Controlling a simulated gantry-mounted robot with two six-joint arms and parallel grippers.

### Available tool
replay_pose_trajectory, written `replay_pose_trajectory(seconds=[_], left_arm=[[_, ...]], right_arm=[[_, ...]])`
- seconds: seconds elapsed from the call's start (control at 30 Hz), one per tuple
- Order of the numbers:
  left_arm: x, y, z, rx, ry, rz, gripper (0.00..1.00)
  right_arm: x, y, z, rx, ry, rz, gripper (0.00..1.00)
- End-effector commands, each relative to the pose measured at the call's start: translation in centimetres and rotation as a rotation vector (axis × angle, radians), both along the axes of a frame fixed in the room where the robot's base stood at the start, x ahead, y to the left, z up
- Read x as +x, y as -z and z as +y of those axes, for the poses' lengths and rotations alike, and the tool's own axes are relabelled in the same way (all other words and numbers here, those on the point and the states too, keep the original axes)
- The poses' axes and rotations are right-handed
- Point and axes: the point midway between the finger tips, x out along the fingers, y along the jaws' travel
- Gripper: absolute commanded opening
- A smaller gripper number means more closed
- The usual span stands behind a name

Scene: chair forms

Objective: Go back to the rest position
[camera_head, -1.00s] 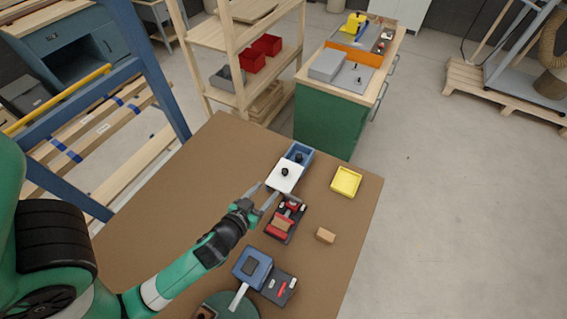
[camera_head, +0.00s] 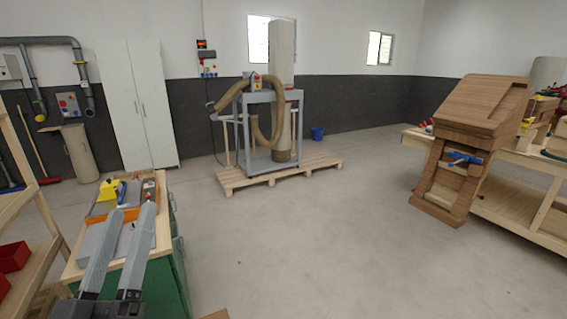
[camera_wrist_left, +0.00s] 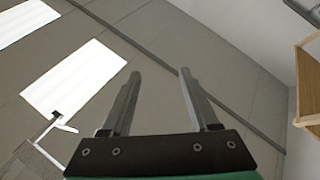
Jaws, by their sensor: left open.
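My left gripper (camera_head: 122,245) is raised at the lower left of the head view, its two grey fingers pointing up and standing apart. It also shows in the left wrist view (camera_wrist_left: 158,85), open and with nothing between the fingers. Behind the fingers the wrist view shows ceiling, bright panels and wall. My right gripper is in neither view.
A green cabinet (camera_head: 168,285) with tools on its wooden top stands behind my left gripper. A wooden shelf (camera_head: 45,212) is at the left edge. A dust collector stands on a pallet (camera_head: 280,172). The middle floor is clear.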

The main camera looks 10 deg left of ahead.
Motion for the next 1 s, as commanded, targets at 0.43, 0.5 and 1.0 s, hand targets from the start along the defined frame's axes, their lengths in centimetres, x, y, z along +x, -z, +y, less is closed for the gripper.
replay_pose_trajectory(seconds=[0.43,0.5,1.0], left_arm=[[-6.2,-19.5,-7.0,0.323,0.069,-0.237,0.61],[-6.2,-22.1,-7.0,0.322,0.068,-0.237,0.61],[-6.1,-42.1,-6.9,0.320,0.068,-0.235,0.61]], right_arm=[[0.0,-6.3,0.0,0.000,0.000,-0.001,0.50],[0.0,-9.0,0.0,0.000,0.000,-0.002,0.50],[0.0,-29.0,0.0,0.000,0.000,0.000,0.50]])
